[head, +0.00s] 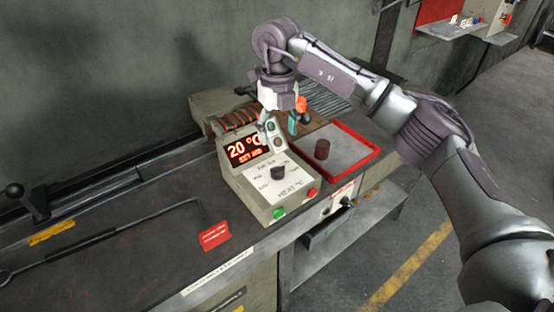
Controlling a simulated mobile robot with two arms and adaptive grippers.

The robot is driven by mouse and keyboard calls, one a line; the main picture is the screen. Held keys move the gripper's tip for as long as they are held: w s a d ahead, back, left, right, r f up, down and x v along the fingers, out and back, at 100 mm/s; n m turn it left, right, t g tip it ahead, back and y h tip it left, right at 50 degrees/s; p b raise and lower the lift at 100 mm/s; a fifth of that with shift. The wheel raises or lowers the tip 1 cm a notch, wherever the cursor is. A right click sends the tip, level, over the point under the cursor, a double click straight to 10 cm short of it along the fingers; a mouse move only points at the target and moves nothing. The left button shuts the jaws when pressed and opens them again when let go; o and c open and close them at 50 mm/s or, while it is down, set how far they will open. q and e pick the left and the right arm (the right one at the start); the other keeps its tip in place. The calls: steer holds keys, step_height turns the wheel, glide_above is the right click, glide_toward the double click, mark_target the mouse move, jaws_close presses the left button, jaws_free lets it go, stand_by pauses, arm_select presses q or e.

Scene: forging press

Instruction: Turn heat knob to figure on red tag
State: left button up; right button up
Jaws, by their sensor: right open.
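The heat knob (278,172) is a dark round knob on the sloped pale front of the control box (259,199). The box's lit orange display (246,149) reads 20 °C, with a smaller set line under it that I cannot read surely. The red tag (214,236) lies on the bench left of the box; its pale print is too small to read. My right gripper (278,126) is open and points down above the back of the box, behind and above the knob and apart from it. My left gripper is out of view.
A red-rimmed tray (373,154) with a dark red cylinder (322,149) stands right of the box. Green (279,212) and red (313,192) buttons sit on the box's front. A long dark rod (110,233) lies on the bench (140,262) at left.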

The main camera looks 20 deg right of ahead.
mark_target(278, 167)
step_height(278, 167, down, 10)
steer(key=shift+r+p, duration=0.25)
steer(key=shift+p, duration=0.9)
steer(key=shift+f, duration=0.55)
